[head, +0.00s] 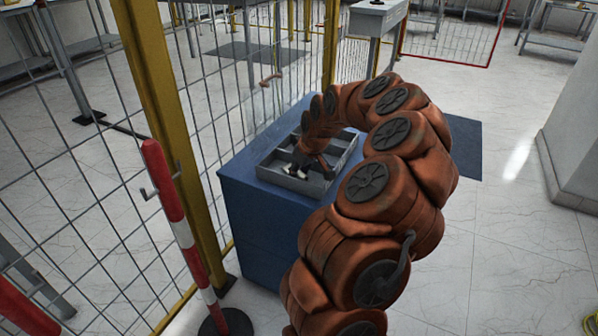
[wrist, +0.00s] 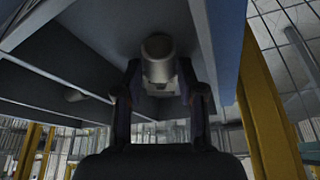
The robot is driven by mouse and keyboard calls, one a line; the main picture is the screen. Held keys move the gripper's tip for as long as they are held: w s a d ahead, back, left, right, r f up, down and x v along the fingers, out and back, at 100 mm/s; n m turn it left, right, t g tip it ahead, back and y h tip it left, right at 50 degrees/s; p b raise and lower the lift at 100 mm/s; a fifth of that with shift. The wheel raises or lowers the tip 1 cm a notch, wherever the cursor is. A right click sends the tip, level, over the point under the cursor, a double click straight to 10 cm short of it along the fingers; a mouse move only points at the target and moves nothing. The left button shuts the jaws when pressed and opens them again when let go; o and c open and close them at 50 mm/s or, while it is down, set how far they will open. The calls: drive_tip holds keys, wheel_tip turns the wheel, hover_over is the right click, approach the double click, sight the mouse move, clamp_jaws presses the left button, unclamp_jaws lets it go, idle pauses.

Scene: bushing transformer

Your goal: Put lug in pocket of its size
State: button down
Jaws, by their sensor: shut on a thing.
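My gripper (head: 297,166) reaches down into the left front part of a grey divided tray (head: 325,186) on a blue cabinet. In the wrist view its two dark fingers (wrist: 160,88) are shut on a grey rounded lug (wrist: 158,56), one finger on each side. The lug is inside a compartment close to the tray's walls (wrist: 205,40). I cannot tell whether it touches the floor.
The blue cabinet (head: 262,235) has a narrow bare rim around the tray. A yellow-framed mesh fence (head: 170,120) stands close on the left, with a red and white post (head: 172,205) in front. Open floor (head: 500,230) lies to the right.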

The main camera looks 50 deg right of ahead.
drive_tip(key=shift+f, duration=0.15)
drive_tip(key=c, duration=1)
unclamp_jaws()
